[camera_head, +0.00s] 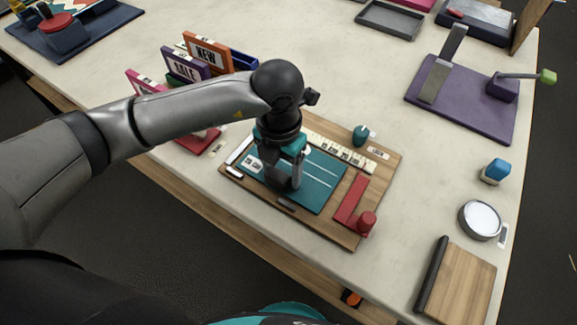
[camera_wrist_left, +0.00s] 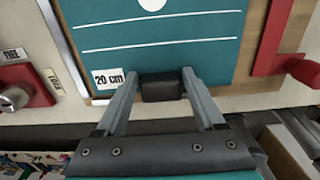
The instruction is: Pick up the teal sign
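The teal sign (camera_head: 322,180) lies flat on a wooden board on the table. It has white lines and, in the left wrist view (camera_wrist_left: 200,52), a "20 cm" label near its front left corner. A dark block (camera_wrist_left: 161,86) sits at its front edge, and also shows in the head view (camera_head: 287,205). My left gripper (camera_head: 285,185) points down over the front part of the sign. In the left wrist view its fingertips (camera_wrist_left: 160,78) are spread on both sides of the dark block; contact is unclear. My right gripper is not in view.
A red L-shaped piece (camera_head: 351,197) with a knob stands right of the sign. A red lock device (camera_wrist_left: 30,88) is on the left. Upright signs (camera_head: 207,50) stand at the back left. A purple base (camera_head: 470,105) is at the right.

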